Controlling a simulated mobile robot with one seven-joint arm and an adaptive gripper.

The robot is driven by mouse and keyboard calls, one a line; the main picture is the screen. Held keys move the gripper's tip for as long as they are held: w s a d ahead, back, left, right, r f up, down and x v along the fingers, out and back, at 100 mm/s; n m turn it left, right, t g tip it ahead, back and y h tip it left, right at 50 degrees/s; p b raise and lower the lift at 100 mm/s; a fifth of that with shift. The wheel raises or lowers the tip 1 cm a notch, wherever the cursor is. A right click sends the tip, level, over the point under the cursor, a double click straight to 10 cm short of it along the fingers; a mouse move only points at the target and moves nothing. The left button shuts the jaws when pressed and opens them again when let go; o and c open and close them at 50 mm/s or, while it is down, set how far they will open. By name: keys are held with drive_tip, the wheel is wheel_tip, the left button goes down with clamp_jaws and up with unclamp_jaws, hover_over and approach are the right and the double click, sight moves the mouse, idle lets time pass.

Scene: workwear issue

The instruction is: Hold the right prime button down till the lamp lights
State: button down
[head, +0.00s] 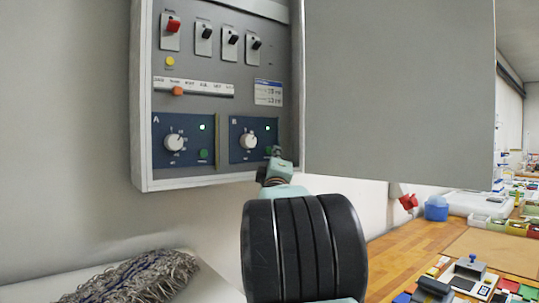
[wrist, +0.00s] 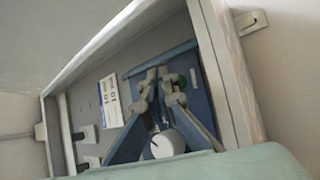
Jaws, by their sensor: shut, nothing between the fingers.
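The right prime button is the green button at the lower right of panel B (head: 240,158). It is mostly hidden behind my gripper (head: 275,151) in the head view. In the wrist view a green button (wrist: 178,99) shows just beside the fingertips. My gripper is shut and empty, its tips at or very near the button; I cannot tell whether they press it.
A white dial (head: 249,141) sits left of my gripper. The cabinet's open grey door (head: 400,85) stands close on the right. A cluttered wooden bench (head: 415,245) lies at lower right.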

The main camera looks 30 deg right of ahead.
drive_tip(key=s+b, duration=0.4)
drive_tip(key=s, duration=0.1)
drive_tip(key=shift+d, duration=0.2)
idle(0.6)
